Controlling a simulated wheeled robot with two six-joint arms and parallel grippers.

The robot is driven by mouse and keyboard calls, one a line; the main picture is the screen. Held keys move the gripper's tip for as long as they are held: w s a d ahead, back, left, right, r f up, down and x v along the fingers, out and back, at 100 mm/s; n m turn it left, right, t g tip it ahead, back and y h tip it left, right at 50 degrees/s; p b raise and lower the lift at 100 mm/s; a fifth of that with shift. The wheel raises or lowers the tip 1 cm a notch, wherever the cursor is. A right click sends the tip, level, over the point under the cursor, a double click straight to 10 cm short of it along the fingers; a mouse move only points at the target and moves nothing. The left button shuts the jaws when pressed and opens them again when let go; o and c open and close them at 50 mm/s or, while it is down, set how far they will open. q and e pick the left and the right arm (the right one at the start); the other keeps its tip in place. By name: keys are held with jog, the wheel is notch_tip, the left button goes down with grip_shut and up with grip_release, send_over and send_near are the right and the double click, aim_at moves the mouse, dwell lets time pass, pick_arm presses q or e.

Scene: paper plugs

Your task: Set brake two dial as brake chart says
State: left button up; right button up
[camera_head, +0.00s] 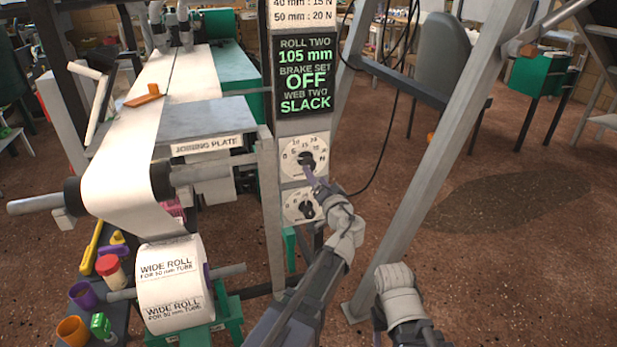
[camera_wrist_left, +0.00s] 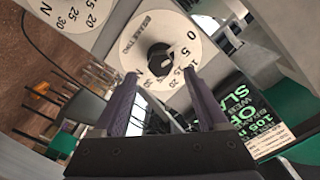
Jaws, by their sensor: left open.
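The upper white dial (camera_head: 304,158) has a black knob (camera_wrist_left: 159,60) and a printed scale. In the left wrist view the dial's knob lies ahead of my left gripper (camera_wrist_left: 167,88), between and beyond the two open fingers, apparently untouched. The knob's exact setting is hard to read. In the head view my left gripper (camera_head: 313,178) is just below the upper dial. The lower dial (camera_head: 301,206) is partly hidden. The chart (camera_head: 304,12) shows 40 mm: 15 N and 50 mm: 20 N; its top is cut off. The display (camera_head: 305,76) reads roll two 105 mm, brake set off, web two slack.
A wide paper roll (camera_head: 172,285) and the joining plate (camera_head: 205,144) stand left of the dial post. A slanted grey frame bar (camera_head: 437,140) stands to the right. A black cable (camera_head: 392,125) hangs near the post. Open brown floor lies at right.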

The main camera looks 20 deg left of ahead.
aim_at(310, 167)
pick_arm(q)
jog(key=x, duration=0.8)
jog(key=shift+s, duration=0.1)
jog(key=shift+c, duration=0.4)
grip_shut()
